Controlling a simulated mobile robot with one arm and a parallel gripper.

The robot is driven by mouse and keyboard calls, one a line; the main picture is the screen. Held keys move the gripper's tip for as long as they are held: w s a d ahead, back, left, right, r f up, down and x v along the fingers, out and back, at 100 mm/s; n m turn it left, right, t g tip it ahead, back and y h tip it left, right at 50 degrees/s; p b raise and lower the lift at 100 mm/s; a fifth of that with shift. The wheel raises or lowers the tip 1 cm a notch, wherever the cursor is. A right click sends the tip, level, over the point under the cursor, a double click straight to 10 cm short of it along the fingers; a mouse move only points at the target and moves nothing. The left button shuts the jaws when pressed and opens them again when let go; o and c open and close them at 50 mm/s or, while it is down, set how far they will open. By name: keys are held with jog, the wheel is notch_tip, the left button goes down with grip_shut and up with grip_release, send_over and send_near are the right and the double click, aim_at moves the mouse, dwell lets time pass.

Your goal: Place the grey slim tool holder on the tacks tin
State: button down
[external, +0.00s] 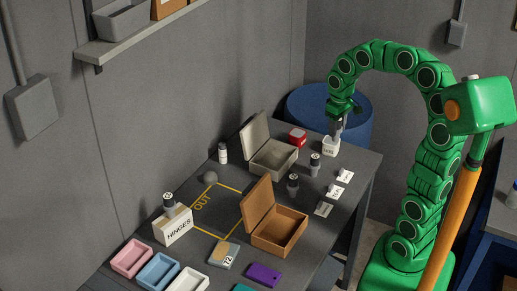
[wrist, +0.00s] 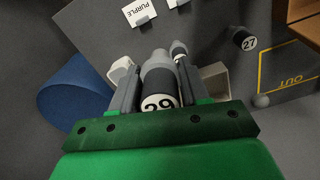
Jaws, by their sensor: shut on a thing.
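My gripper (external: 337,127) is at the far end of the table, pointing down. In the wrist view my gripper (wrist: 157,88) is shut on a grey tool holder (wrist: 158,70) with a white label reading 29. A small white tin (external: 330,147) with dark lettering, too small to read, stands directly below my gripper. I cannot tell whether the held holder touches the tin's top.
Dark labelled holders stand nearby, one (external: 315,165) close to the tin and another (external: 292,185) nearer. A red box (external: 297,137), an open grey box (external: 272,158) and white cards (external: 345,176) are around. A holder (external: 169,205) stands on the HINGES box (external: 172,228).

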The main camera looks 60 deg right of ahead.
jog(key=s+d+r, duration=0.1)
jog(key=s+d, duration=0.4)
jog(key=d, duration=0.1)
send_over(331, 146)
jog(key=s, duration=0.3)
notch_tip(331, 146, down, 4)
jog(key=shift+w+d+f, duration=0.5)
jog(key=shift+w+f, duration=0.15)
jog(key=shift+f, duration=0.25)
jog(key=shift+w+d+f, duration=0.55)
jog(key=shift+w+f, duration=0.05)
jog(key=shift+f, duration=0.25)
jog(key=shift+w+d+f, duration=0.5)
jog(key=shift+w+f, duration=0.15)
jog(key=shift+f, duration=0.25)
jog(key=shift+w+f, duration=0.1)
jog(key=shift+f, duration=1.55)
jog(key=shift+f, duration=0.1)
jog(key=c, duration=0.5)
grip_release()
jog(key=shift+c, duration=0.2)
